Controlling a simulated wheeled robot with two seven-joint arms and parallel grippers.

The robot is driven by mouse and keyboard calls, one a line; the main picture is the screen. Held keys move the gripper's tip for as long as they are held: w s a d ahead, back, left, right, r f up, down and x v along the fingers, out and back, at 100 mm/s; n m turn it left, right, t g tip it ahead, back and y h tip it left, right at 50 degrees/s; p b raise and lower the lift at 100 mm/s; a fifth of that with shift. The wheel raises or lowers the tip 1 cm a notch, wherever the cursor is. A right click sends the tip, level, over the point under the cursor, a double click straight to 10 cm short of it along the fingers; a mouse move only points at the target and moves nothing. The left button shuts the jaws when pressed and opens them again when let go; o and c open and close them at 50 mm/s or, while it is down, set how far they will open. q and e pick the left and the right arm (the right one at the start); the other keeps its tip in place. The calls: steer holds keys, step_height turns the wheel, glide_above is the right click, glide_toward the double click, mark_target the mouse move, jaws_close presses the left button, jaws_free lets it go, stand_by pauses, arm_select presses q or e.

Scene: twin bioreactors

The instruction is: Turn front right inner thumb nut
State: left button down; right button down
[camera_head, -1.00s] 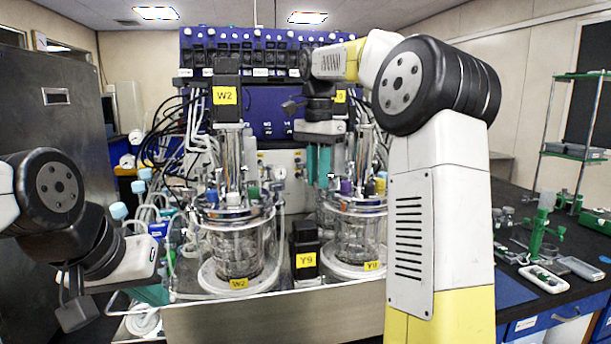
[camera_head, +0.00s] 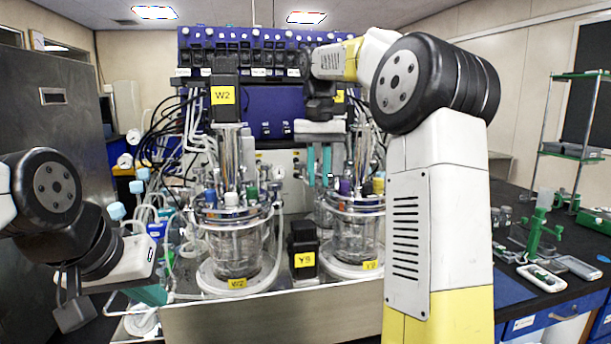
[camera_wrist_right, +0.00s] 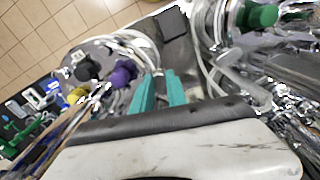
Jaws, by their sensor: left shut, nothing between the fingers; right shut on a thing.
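The right bioreactor (camera_head: 354,238) is a glass vessel with a steel head plate (camera_head: 352,202). My right gripper (camera_head: 319,184) points down at the inner left edge of that plate, its teal fingers close together. In the right wrist view the fingers (camera_wrist_right: 160,77) reach in among the plate's fittings, beside a purple cap (camera_wrist_right: 123,73). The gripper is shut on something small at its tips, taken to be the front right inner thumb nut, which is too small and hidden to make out. My left gripper (camera_head: 150,295) is shut and empty at lower left, clear of the vessels.
The left bioreactor (camera_head: 231,245) stands beside the right one, with a black block labelled Y9 (camera_head: 304,252) between them. Tubes and cables crowd the left side. A green stand (camera_head: 541,228) and trays are on the right bench.

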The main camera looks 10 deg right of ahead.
mark_target(319, 181)
stand_by(0.3)
steer(key=c, duration=1.3)
jaws_free()
step_height(319, 181, up, 8)
steer(key=shift+f, duration=0.2)
steer(key=shift+r, duration=0.1)
steer(key=shift+s, duration=0.1)
